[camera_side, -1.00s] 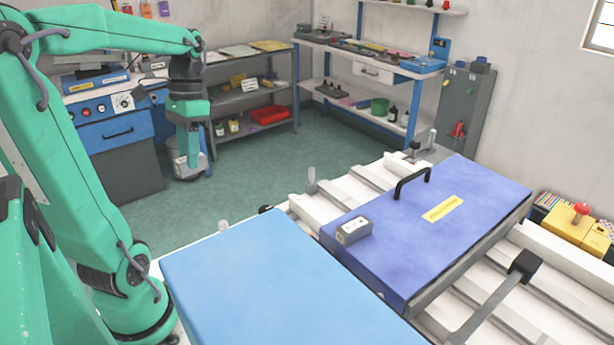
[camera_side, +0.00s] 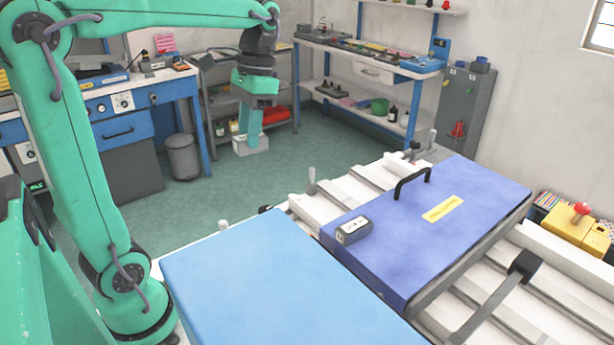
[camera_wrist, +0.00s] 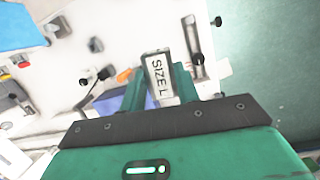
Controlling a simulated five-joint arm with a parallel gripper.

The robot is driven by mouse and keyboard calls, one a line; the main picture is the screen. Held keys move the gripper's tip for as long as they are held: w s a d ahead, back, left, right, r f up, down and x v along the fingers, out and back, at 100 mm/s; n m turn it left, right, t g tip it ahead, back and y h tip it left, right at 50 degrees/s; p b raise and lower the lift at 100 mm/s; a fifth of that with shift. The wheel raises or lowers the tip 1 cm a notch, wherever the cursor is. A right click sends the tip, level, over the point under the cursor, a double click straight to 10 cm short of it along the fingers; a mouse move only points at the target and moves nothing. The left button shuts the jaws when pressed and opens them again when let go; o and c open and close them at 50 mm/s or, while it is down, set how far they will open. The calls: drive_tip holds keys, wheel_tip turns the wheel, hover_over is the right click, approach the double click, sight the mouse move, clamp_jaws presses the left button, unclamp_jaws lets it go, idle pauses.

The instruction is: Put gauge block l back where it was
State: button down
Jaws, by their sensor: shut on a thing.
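Gauge block L, a light grey block with a white "SIZE L" label, shows in the wrist view (camera_wrist: 158,77) between my two green fingers. In the side view the held block (camera_side: 251,147) is a pale piece at the fingertips. My gripper (camera_side: 249,133) is shut on it, pointing down, and holds it in the air left of the worktable. Another grey block (camera_side: 353,231) with a dark, labelled face sits at the left edge of the purple-blue plate (camera_side: 465,240), which has a black handle. My gripper is well apart from that plate.
A light blue slab (camera_side: 285,285) lies in the front middle. Clamps and white rails surround the purple-blue plate, with a black-ended lever (camera_side: 522,265) at the front right. A yellow box with a red knob (camera_side: 580,220) stands at right. Much of the plate's top is bare.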

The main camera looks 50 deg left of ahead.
drive_tip(key=w+d+m+y, duration=0.1)
drive_tip(key=w+d, duration=0.2)
drive_tip(key=d, duration=0.7)
drive_tip(key=w+d+m, duration=0.2)
drive_tip(key=w+d, duration=0.2)
drive_tip(key=d, duration=0.6)
drive_tip(key=s+d+m+t+y, duration=0.1)
drive_tip(key=s+d, duration=0.1)
drive_tip(key=d, duration=0.5)
drive_tip(key=s+d+m, duration=0.1)
drive_tip(key=s+d, duration=0.1)
drive_tip(key=d, duration=0.6)
drive_tip(key=shift+n, duration=0.3)
drive_tip(key=w+a+f, duration=0.2)
drive_tip(key=w+f, duration=0.1)
drive_tip(key=f, duration=0.1)
drive_tip(key=w+a+f, duration=0.2)
drive_tip(key=w+f, duration=0.2)
drive_tip(key=w+a+f, duration=0.2)
drive_tip(key=w+f, duration=0.1)
drive_tip(key=f, duration=0.2)
drive_tip(key=shift+w+a, duration=0.2)
drive_tip(key=shift+f, duration=1.95)
drive_tip(key=shift+f, duration=0.15)
